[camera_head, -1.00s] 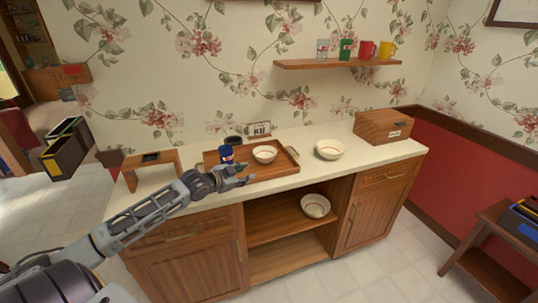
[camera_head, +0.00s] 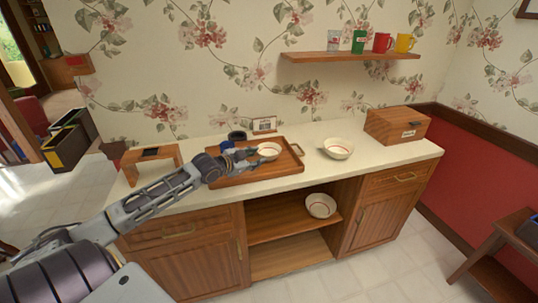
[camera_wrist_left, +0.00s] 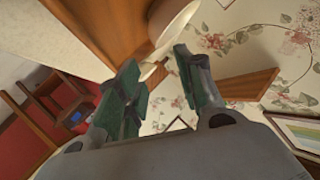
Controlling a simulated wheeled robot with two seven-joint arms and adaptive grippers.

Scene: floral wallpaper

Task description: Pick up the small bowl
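The small white bowl (camera_head: 269,149) stands upright on the wooden tray (camera_head: 292,165) on the counter. My left gripper (camera_head: 257,157) reaches in from the left, over the tray, with its fingertips at the bowl's left side. In the left wrist view, the two fingers are apart (camera_wrist_left: 156,58), and the pale bowl (camera_wrist_left: 172,24) shows at and beyond the fingertips. I cannot tell whether they touch its rim. Two similar bowls show: a larger one (camera_head: 338,148) on the counter right of the tray, and one (camera_head: 320,206) on the shelf below. My right gripper is not in view.
A blue can (camera_head: 227,145) is partly hidden behind my left gripper on the tray. A dark round object (camera_head: 237,135) and a small framed sign (camera_head: 264,125) stand behind. A wooden box (camera_head: 397,125) is at the right, a small wooden stand (camera_head: 151,158) at the left.

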